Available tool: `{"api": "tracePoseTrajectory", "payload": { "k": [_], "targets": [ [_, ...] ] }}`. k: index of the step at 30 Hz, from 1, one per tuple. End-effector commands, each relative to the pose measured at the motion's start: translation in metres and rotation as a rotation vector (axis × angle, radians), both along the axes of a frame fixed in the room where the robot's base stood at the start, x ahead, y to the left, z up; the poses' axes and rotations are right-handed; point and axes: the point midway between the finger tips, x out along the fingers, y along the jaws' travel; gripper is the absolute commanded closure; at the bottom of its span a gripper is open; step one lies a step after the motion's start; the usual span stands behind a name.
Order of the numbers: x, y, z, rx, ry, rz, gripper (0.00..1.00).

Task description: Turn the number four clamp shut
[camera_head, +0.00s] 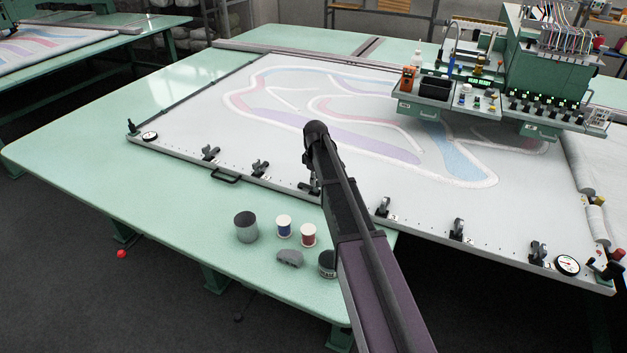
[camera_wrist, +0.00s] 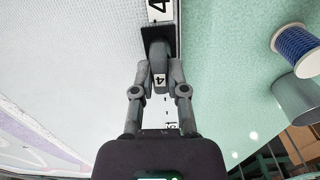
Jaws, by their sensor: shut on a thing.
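The number four clamp shows in the wrist view as a grey lever (camera_wrist: 159,50) with a "4" tag on a dark base, on the edge of the white frame. My gripper (camera_wrist: 160,77) has its two fingers on either side of the tagged lever end and is shut on it. In the head view the clamp (camera_head: 312,187) sits on the frame's front rail, partly hidden by my arm. I cannot tell the lever's exact angle.
Other clamps stand along the rail, one to the right (camera_head: 383,207) and one to the left (camera_head: 260,167). Blue (camera_head: 284,226) and red (camera_head: 308,235) spools and a grey cup (camera_head: 246,226) stand on the green table in front. The tufting head (camera_head: 545,75) is at the back right.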

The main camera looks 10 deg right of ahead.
Motion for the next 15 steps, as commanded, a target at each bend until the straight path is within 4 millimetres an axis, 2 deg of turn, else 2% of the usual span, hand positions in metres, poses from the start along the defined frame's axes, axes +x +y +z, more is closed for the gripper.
{"api": "tracePoseTrajectory", "payload": {
  "k": [8,15],
  "targets": [
    [0.0011,-0.0022,-0.0001,-0.003,-0.003,-0.159,1.0],
    [0.0009,-0.0025,-0.0001,-0.004,-0.003,-0.369,1.0]
  ]
}}
